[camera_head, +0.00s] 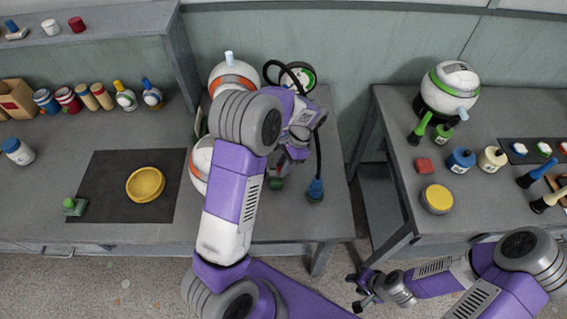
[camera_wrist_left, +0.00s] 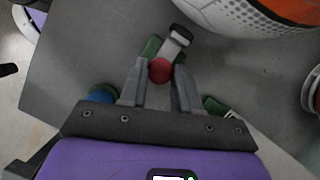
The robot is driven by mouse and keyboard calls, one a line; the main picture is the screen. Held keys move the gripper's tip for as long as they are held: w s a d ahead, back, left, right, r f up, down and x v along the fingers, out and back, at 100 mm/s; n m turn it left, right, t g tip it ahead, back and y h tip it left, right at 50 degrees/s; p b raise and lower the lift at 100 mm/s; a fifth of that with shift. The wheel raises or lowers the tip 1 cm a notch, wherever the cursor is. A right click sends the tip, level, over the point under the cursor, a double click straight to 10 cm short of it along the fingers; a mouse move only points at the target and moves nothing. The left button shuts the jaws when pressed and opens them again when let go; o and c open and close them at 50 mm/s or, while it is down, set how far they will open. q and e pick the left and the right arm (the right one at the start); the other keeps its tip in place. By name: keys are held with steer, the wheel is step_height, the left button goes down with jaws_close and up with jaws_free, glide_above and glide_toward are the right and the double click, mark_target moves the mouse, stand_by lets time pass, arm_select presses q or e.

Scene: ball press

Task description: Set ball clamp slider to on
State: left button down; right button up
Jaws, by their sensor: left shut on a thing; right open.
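In the left wrist view, the clamp slider shows as a red round knob (camera_wrist_left: 160,70) by a pale grey bar (camera_wrist_left: 176,40) on a green base (camera_wrist_left: 152,47). My left gripper (camera_wrist_left: 160,80) has its two grey fingers on either side of the red knob and is shut on it. In the head view, my left gripper (camera_head: 283,165) is low over the middle table, largely hidden by my own arm; a small green part (camera_head: 277,184) shows beside it. My right gripper (camera_head: 364,287) is open and empty, in front of the gap between the tables.
White-and-orange round machines (camera_head: 233,78) stand close by; one looms in the left wrist view (camera_wrist_left: 250,14). A blue-ended dark hose (camera_head: 316,190) hangs at the right. A white-and-green machine (camera_head: 450,88) stands on the right table. A yellow bowl (camera_head: 145,184) lies on a dark mat.

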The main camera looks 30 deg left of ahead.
arm_select(q)
steer(key=shift+s+a+p, duration=0.25)
steer(key=shift+a+p, duration=0.15)
steer(key=shift+p, duration=0.05)
steer(key=c, duration=0.8)
jaws_free()
steer(key=p+v, duration=0.1)
steer(key=v, duration=0.6)
steer(key=shift+r, duration=0.3)
